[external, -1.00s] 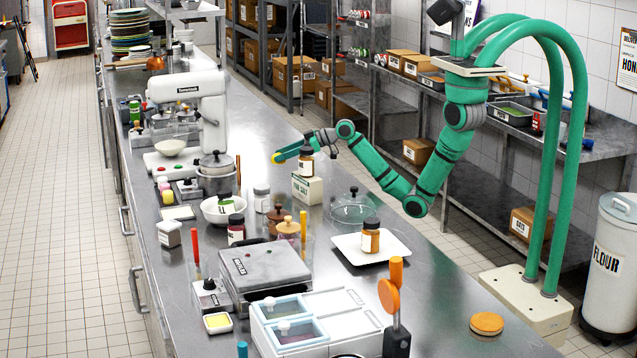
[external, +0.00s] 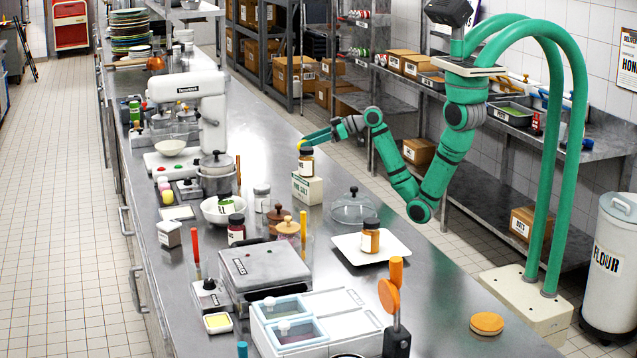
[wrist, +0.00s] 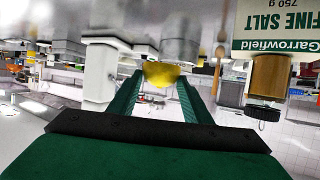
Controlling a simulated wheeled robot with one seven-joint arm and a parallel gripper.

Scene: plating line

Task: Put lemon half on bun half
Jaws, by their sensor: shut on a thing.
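My gripper (external: 318,137) is held in the air above the counter, just above and behind the salt box and its jar. It is shut on the yellow lemon half (external: 301,144), which is small and partly hidden in the external view. In the wrist view the lemon half (wrist: 163,73) shows between the two green fingers of my gripper (wrist: 158,85). A round orange-brown disc (external: 487,323), apparently the bun half, lies flat on bare counter at the front right, far from my gripper. It is not visible in the wrist view.
A brown jar (external: 306,162) stands on the fine salt box (external: 307,189), close to my gripper. A glass dome (external: 352,209) and a white plate (external: 345,256) bearing another jar stand between there and the disc. The counter (external: 440,285) around the disc is clear.

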